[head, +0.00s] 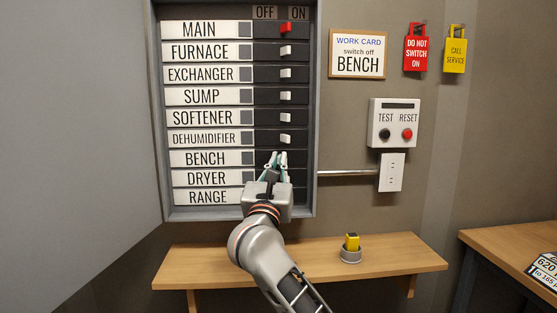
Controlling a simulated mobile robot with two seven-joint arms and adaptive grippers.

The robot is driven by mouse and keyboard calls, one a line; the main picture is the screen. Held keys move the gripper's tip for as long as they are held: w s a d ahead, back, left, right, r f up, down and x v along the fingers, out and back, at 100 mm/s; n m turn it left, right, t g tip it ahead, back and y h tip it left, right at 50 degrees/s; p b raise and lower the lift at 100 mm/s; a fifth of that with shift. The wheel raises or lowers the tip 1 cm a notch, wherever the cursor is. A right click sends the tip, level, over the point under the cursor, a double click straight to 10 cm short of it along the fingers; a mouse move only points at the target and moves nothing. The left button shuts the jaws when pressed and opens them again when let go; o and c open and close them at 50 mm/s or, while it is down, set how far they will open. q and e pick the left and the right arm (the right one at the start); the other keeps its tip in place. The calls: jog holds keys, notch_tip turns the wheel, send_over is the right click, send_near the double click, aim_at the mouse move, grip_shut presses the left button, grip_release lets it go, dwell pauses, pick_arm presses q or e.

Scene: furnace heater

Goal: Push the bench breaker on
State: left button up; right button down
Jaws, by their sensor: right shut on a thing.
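The bench breaker row (208,159) is in the open panel, with a white BENCH label under the DEHUMIDIFIER row. My right gripper (278,158) is at the switch end of this row, its fingers pointing into the panel and closed together on the bench breaker's handle. The fingers hide the handle, so I cannot tell its position. The switches above, from the red MAIN switch (286,28) down to the dehumidifier switch (285,139), all sit toward the ON side. My gripper and wrist cover the DYER and RANGE switches. My left gripper is not in view.
A work card (357,54) reads "switch off BENCH". A red tag (416,53) and a yellow tag (455,54) hang right of it. A TEST/RESET box (394,118) is above an outlet (391,172). A shelf (400,262) below bears a yellow-topped item (351,243).

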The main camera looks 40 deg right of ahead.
jog(key=shift+s+d+r+n+t+y+p, duration=0.15)
jog(key=shift+s+n+t+y+p, duration=0.1)
jog(key=shift+n+t+y, duration=0.25)
jog(key=shift+s+d+r+n+t+y+p, duration=0.15)
jog(key=shift+n+t+y+p, duration=0.15)
jog(key=shift+t+y, duration=0.3)
jog(key=shift+d+f+n+t+y, duration=0.1)
jog(key=shift+d+n+t+y, duration=0.1)
jog(key=shift+n+t+y, duration=0.4)
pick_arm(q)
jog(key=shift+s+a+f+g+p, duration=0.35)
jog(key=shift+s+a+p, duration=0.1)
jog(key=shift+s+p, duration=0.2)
pick_arm(e)
jog(key=shift+s+d+f+n+t+y, duration=0.1)
jog(key=shift+d+n+t+y, duration=0.15)
jog(key=shift+n+t+y, duration=0.85)
jog(key=shift+s+d+f+n+g+y, duration=0.1)
jog(key=shift+d+n+y, duration=0.25)
jog(key=shift+y, duration=1.55)
jog(key=shift+s+d+f+n+t+y, duration=0.15)
jog(key=shift+n+t+y, duration=0.5)
jog(key=shift+y, duration=0.85)
jog(key=shift+r, duration=0.1)
jog(key=c, duration=2.5)
grip_release()
jog(key=shift+w+d, duration=0.1)
jog(key=shift+n, duration=0.3)
jog(key=v, duration=1.2)
jog(key=shift+d, duration=0.1)
